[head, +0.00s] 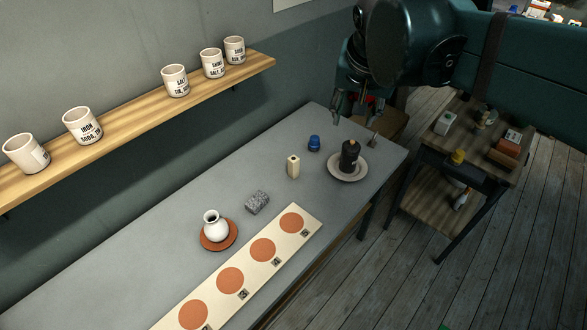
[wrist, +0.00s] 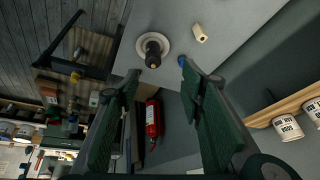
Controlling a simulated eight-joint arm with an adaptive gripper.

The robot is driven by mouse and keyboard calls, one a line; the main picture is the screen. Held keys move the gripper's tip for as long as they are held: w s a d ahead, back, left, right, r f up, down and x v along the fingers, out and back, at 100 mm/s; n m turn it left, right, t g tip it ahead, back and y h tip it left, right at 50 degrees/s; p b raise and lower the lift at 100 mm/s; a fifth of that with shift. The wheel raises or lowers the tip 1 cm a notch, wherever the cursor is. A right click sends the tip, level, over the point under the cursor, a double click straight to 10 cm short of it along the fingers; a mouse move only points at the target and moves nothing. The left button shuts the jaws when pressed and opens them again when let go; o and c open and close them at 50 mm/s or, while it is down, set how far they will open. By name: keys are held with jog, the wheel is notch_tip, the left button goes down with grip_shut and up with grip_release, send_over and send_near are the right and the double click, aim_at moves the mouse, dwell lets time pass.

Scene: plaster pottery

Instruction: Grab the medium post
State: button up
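A cream, upright square post (head: 293,167) with a dark spot on top stands on the grey table; it is the only post-like block I see, and no size label shows. In the wrist view the cream post (wrist: 200,33) is at the upper right, beyond the fingertips. My gripper (head: 357,118) is above the table's far right end, right of and higher than the post. In the wrist view my gripper (wrist: 160,77) has its two fingers wide apart with nothing between them.
A dark bottle (head: 349,156) on a pale saucer (head: 335,175) and a small blue pot (head: 314,143) stand near the post. A grey speckled block (head: 257,202), a white vase (head: 211,224) and a board with orange discs (head: 314,214) lie nearer. A cup shelf (head: 130,117) runs along the wall.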

jog(key=w+a+f+m+g+h, duration=0.1)
jog(key=w+a+m, duration=0.15)
jog(key=w, duration=0.35)
jog(key=w+a+m, duration=0.1)
jog(key=w+a, duration=0.3)
jog(key=w, duration=0.2)
jog(key=m+g+h+b, duration=0.1)
jog(key=m+h+b, duration=0.1)
jog(key=m, duration=0.1)
send_over(294, 159)
notch_tip(294, 159, down, 4)
jog(key=shift+n+y, duration=0.25)
jog(key=shift+y, duration=0.05)
jog(key=f, duration=3)
jog(key=shift+s+a+f, duration=0.2)
jog(key=shift+a+f, duration=0.05)
jog(key=shift+f, duration=0.15)
jog(key=shift+x, duration=1.25)
jog(key=shift+f, duration=0.1)
jog(key=shift+x, duration=2.55)
jog(key=shift+w, duration=0.1)
jog(key=shift+c, duration=0.5)
